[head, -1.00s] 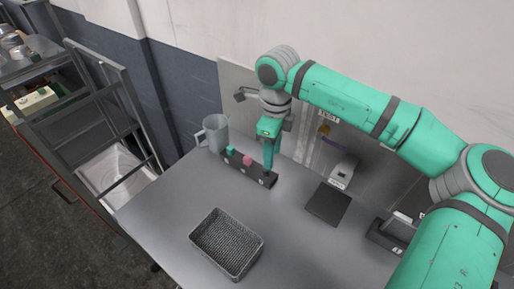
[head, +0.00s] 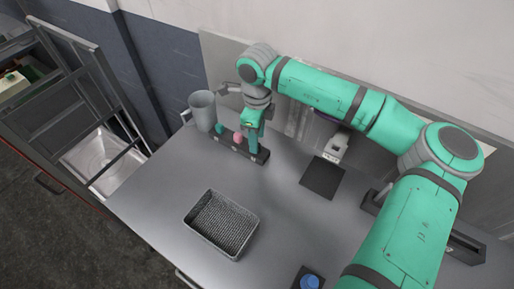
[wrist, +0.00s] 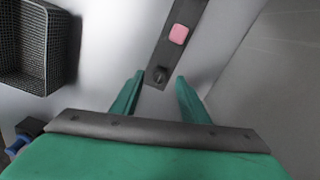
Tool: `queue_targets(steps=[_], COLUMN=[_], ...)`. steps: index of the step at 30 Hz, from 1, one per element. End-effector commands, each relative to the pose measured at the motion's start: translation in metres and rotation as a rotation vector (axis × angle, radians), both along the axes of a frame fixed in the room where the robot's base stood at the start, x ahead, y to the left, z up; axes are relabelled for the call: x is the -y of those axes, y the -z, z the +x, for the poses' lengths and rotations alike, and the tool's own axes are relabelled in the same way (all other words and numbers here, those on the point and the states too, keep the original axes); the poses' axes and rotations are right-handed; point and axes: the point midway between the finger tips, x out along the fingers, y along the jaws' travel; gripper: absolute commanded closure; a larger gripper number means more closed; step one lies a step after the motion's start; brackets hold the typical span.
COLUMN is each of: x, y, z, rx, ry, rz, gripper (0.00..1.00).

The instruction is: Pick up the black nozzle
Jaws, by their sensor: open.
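A small black nozzle (wrist: 160,74) stands at the near end of a dark rack (wrist: 163,50) in the wrist view. My gripper (wrist: 160,77) is open, its two green fingers to either side of the nozzle in that picture. I cannot tell whether they touch it. In the head view, my gripper (head: 252,151) points down over the right part of the rack (head: 228,145), and I cannot make out the black nozzle there. A pink nozzle (head: 238,137) sits farther left on the rack; it also shows in the wrist view (wrist: 179,34).
A teal piece (head: 219,129) is at the rack's left end, near a grey jug (head: 203,110). A mesh basket (head: 222,222) stands in front on the metal table. A dark square plate (head: 322,178) lies to the right, and a blue item (head: 309,282) is at the bottom edge.

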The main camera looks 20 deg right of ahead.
Motion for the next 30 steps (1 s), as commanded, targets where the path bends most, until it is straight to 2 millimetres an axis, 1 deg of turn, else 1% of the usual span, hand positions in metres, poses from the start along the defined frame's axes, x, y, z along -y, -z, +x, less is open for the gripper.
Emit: queue_targets(steps=[1, 3, 6, 13, 14, 15, 17, 18, 30], x=[-0.002, -0.001, 0.000, -0.001, -0.001, -0.001, -0.001, -0.002, -0.001], y=[0.009, 0.019, 0.027, 0.029, 0.029, 0.029, 0.029, 0.029, 0.026], z=[-0.001, -0.001, -0.001, 0.000, 0.000, 0.000, 0.000, 0.000, 0.000], rx=[-0.002, -0.002, -0.001, 0.000, 0.000, 0.000, 0.000, 0.000, 0.001], ry=[-0.001, 0.001, 0.002, 0.000, 0.000, 0.000, 0.000, -0.001, 0.000], rz=[0.003, 0.002, 0.001, 0.000, 0.000, 0.000, 0.000, 0.000, -0.001], gripper=[0.59, 0.59, 0.59, 0.59, 0.66, 0.76, 0.90, 1.00, 1.00])
